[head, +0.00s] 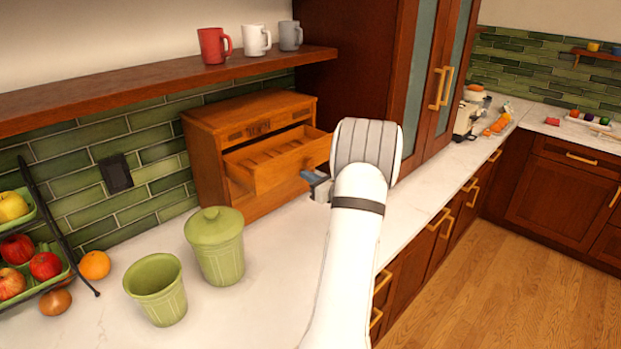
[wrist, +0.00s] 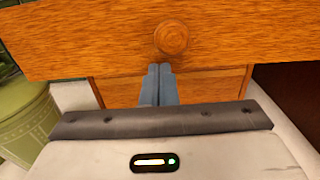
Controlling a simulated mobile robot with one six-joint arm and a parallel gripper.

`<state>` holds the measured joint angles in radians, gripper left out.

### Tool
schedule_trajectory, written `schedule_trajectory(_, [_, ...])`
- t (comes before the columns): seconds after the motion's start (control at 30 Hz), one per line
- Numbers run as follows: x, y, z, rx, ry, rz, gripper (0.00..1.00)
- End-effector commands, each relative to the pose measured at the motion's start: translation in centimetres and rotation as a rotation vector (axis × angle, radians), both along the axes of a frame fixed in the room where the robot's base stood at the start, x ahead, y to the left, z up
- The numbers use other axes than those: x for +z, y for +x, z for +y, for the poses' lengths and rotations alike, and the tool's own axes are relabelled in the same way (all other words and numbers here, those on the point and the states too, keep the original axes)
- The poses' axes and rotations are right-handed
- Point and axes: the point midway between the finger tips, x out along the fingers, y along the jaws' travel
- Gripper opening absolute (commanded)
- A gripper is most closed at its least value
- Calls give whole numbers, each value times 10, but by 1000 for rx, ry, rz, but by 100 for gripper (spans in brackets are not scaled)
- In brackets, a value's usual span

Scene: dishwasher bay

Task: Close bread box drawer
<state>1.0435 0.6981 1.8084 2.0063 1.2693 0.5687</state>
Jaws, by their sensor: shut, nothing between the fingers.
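The wooden bread box (head: 203,150) stands on the counter against the green tile wall. Its upper drawer (head: 275,162) is pulled out and looks empty inside. In the wrist view the drawer front (wrist: 90,45) fills the upper part, with a round wooden knob (wrist: 172,38) at its middle. My gripper (head: 316,181) is shut and empty, close to the drawer front. In the wrist view its blue-grey fingertips (wrist: 159,70) sit just below the knob. I cannot tell whether they touch the drawer. My arm hides the counter to the right of the box in the head view.
A lidded green canister (head: 217,250) and an open green pot (head: 158,292) stand in front of the box. A fruit rack (head: 68,245) is at the left, with an orange (head: 94,265) beside it. A shelf (head: 150,88) with mugs hangs above. A tall cabinet (head: 350,60) stands right of the box.

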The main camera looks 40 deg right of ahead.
Motion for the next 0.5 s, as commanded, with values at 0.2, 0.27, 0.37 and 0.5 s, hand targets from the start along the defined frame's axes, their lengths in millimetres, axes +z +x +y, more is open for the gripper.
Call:
schedule_trajectory(0.2, [-7,48,1,5,-6,-2,0])
schedule_trajectory(0.27, [-7,65,2,6,-6,-2,0])
schedule_trajectory(0.37, [-6,90,1,3,-4,-1,0])
schedule_trajectory(0.5, [-3,111,1,2,-2,-1,0])
